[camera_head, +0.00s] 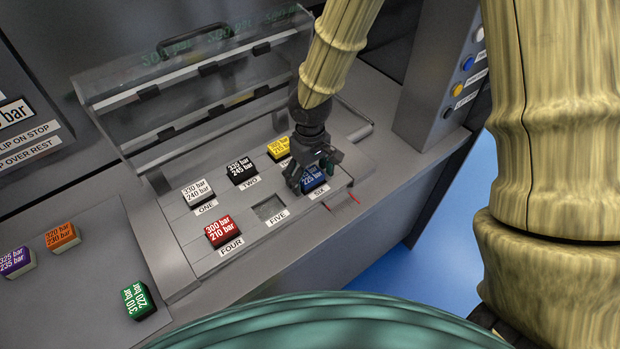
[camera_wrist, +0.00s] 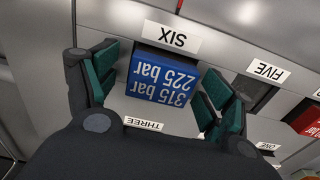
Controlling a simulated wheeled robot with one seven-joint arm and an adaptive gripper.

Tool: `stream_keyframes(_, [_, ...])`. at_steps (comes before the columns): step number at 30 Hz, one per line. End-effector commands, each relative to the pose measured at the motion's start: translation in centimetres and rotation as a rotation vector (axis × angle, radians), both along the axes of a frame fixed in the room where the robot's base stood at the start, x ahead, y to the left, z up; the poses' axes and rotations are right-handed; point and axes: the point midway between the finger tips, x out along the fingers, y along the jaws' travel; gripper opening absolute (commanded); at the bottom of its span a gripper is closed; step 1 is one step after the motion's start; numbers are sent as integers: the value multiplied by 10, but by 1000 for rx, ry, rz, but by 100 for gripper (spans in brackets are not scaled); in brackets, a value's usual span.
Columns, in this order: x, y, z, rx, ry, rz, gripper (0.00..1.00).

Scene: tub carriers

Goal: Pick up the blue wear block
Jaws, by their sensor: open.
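The blue wear block (camera_head: 314,179) sits at the place labelled SIX on the grey panel. In the wrist view the blue block (camera_wrist: 162,78) reads 315 bar, 225 bar, upside down. My gripper (camera_head: 311,177) is above the block, pointing down at it. In the wrist view the two green-padded fingers of my gripper (camera_wrist: 158,88) are open, one on each side of the block. A gap shows on the left side; on the right the finger is close to the block, and I cannot tell whether it touches. Part of the block is hidden by the gripper in the head view.
White (camera_head: 198,192), black (camera_head: 241,170), yellow (camera_head: 279,148) and red (camera_head: 220,230) blocks stand on the panel. Place FIVE (camera_head: 269,208) is empty. Purple (camera_head: 16,262), orange (camera_head: 62,237) and green (camera_head: 138,299) blocks lie at left. A raised clear cover (camera_head: 190,80) stands behind.

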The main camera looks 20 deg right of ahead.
Motion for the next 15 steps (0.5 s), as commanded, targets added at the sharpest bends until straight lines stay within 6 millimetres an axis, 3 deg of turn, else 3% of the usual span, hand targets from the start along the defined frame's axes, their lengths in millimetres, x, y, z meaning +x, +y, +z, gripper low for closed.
stream_keyframes(2, [0,0,0,0,0,0,82])
stream_keyframes(10, [0,0,0,0,0,0,33])
stream_keyframes(15, [0,0,0,0,-1,0,31])
